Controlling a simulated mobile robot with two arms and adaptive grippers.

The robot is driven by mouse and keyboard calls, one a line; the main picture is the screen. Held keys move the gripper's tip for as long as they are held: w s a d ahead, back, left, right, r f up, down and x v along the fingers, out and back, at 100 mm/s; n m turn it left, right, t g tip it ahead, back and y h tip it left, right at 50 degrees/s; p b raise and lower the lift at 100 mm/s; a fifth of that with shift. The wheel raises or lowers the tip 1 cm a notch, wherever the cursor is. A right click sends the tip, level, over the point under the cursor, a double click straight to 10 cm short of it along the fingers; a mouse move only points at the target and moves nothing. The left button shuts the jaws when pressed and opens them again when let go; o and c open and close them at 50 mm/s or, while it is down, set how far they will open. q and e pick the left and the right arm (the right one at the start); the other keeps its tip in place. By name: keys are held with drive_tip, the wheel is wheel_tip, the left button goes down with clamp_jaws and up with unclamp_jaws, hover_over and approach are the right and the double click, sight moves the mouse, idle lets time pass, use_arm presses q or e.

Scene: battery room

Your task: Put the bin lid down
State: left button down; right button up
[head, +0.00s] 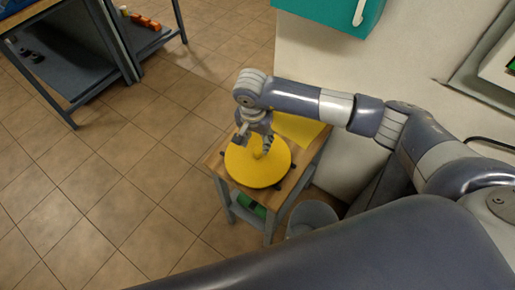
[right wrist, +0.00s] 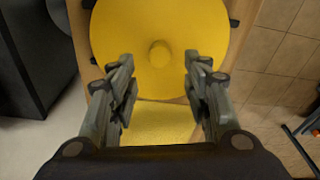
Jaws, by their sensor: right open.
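The round yellow bin lid (head: 257,171) lies flat on a small wooden-topped table (head: 221,168). The lid has a short round knob at its centre. My right gripper (head: 254,142) is above the lid, pointing down. In the right wrist view the lid (right wrist: 120,30) fills the top middle. There my right gripper (right wrist: 159,66) is open, with a finger on either side of the knob's line and nothing between them. Whether the fingers touch the lid cannot be told. My left gripper is not in view.
A yellow sheet (head: 298,128) lies on the table behind the lid. Small dark pieces stick out around the lid's edge. A grey bin (head: 312,214) stands on the floor right of the table. A teal cabinet (head: 325,12) hangs on the wall.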

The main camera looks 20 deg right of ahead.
sight(256, 154)
drive_tip(key=shift+s+a+r+b, duration=0.1)
drive_tip(key=shift+s+r+b, duration=0.1)
drive_tip(key=shift+r, duration=1.1)
drive_tip(key=shift+s+a+r+b, duration=0.1)
drive_tip(key=shift+r+b, duration=0.1)
drive_tip(key=shift+r, duration=1.05)
